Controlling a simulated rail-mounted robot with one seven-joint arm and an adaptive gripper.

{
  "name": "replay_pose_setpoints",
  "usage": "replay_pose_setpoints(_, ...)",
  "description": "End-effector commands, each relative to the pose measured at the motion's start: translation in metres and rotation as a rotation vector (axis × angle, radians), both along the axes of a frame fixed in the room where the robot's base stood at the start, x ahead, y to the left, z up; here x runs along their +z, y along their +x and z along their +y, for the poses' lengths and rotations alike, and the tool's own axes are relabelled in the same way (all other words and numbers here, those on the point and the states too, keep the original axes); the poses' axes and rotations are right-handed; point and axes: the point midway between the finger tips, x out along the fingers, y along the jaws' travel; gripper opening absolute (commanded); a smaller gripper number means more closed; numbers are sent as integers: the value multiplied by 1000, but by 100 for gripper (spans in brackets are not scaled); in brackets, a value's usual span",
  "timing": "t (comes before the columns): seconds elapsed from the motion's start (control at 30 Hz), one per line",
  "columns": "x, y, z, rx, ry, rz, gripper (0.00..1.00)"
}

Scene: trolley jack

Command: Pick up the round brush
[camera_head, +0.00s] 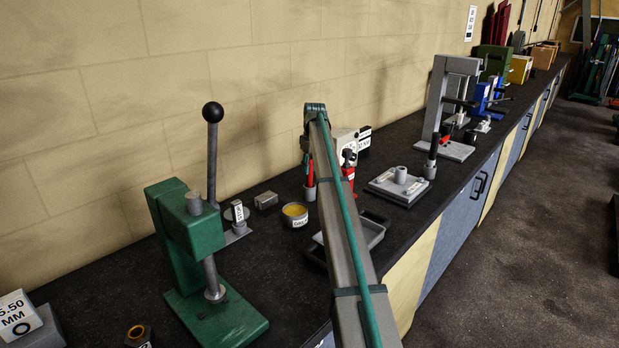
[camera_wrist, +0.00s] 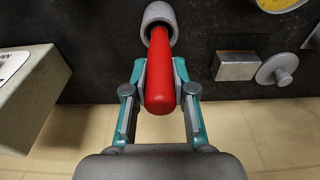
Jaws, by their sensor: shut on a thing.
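The round brush shows as a red, rounded handle (camera_wrist: 160,88) in the wrist view. Its far end meets a grey round cup (camera_wrist: 150,13); the bristles are not visible. My gripper (camera_wrist: 160,74) has one finger on each side of the handle and is shut on it. In the head view the red handle (camera_head: 310,174) stands upright in the small grey cup (camera_head: 310,193), just left of my arm. My gripper is mostly hidden behind the arm there.
A yellow-topped tin (camera_head: 295,214) and a metal block (camera_head: 265,200) stand to the left. A green press (camera_head: 200,240) is nearer. A labelled box (camera_head: 345,143), a red-handled tool (camera_head: 349,165) and a grey tray (camera_head: 370,233) are close on the right. The wall is behind.

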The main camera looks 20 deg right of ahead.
Motion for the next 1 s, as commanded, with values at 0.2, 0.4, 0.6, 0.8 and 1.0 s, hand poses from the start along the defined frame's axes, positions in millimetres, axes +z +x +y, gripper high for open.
replay_pose_setpoints(0.2,4,1,0,0,-1,-1,0)
replay_pose_setpoints(0.4,30,2,-1,0,-1,-3,0)
replay_pose_setpoints(0.6,67,2,-1,1,-1,-3,0)
replay_pose_setpoints(0.8,92,1,0,1,-1,-1,0)
replay_pose_setpoints(1.0,100,0,0,1,0,0,0)
